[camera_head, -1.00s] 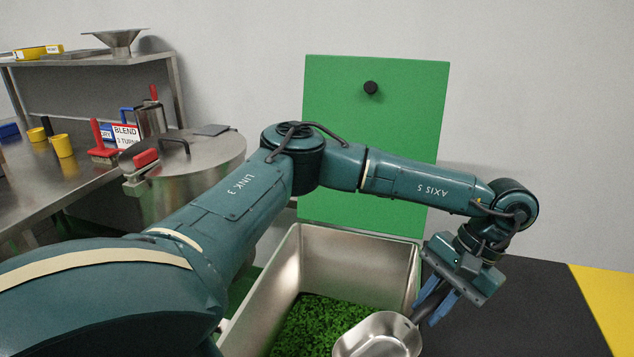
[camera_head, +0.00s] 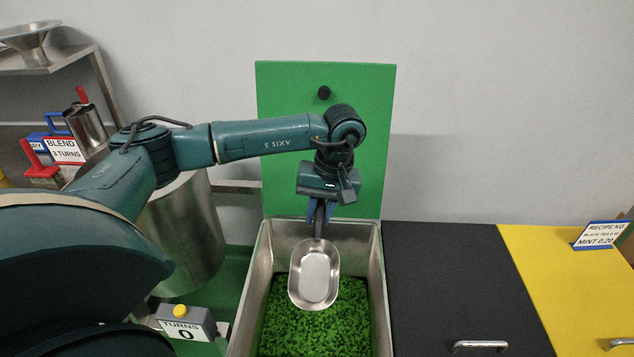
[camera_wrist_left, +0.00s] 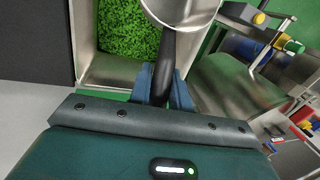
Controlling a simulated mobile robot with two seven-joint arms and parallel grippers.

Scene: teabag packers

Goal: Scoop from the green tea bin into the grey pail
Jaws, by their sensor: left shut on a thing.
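The green tea bin (camera_head: 374,262) is a steel tub with its green lid (camera_head: 275,125) standing open behind it. Green tea (camera_head: 320,322) covers its floor; it also shows in the left wrist view (camera_wrist_left: 125,32). My left gripper (camera_head: 318,212) is over the back of the bin, shut on the dark handle of a metal scoop (camera_head: 314,276). The scoop's bowl hangs over the tea, open side toward the head camera, and looks empty. Whether it touches the tea I cannot tell. The wrist view shows the handle (camera_wrist_left: 167,48) between blue fingers. I cannot make out the grey pail. My right gripper is out of view.
A black lid (camera_head: 445,285) and a yellow lid (camera_head: 565,275) lie shut to the right, with a recipe sign (camera_head: 600,235) at the far right. A steel drum (camera_head: 185,235) and a turns counter (camera_head: 187,322) stand left of the bin. My left arm crosses the upper left.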

